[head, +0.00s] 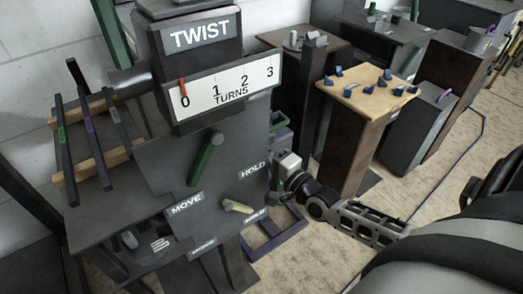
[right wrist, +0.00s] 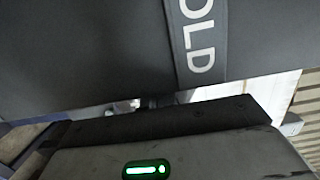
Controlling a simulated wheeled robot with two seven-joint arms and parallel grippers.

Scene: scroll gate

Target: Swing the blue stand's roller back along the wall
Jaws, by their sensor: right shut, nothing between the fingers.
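The blue stand is mostly hidden behind the grey TWIST panel (head: 232,120). A blue-violet base frame (head: 268,236) shows low behind the panel's right edge, and a small blue and green part (head: 283,128) shows higher up; I cannot tell for sure that both belong to the stand. I cannot make out its roller. My right gripper (head: 287,168) is at the panel's right edge, beside the HOLD label (head: 253,170). It is shut and empty, its fingertips not clear. In the right wrist view, the HOLD label (right wrist: 195,40) is close ahead. My left gripper is out of view.
The panel has a green handle (head: 206,158) and a tan knob (head: 238,207). A rack with dark bars (head: 90,135) stands left by the white wall (head: 60,30). A wooden-topped pedestal (head: 362,100) with blue pieces stands right. Some floor (head: 300,265) is clear.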

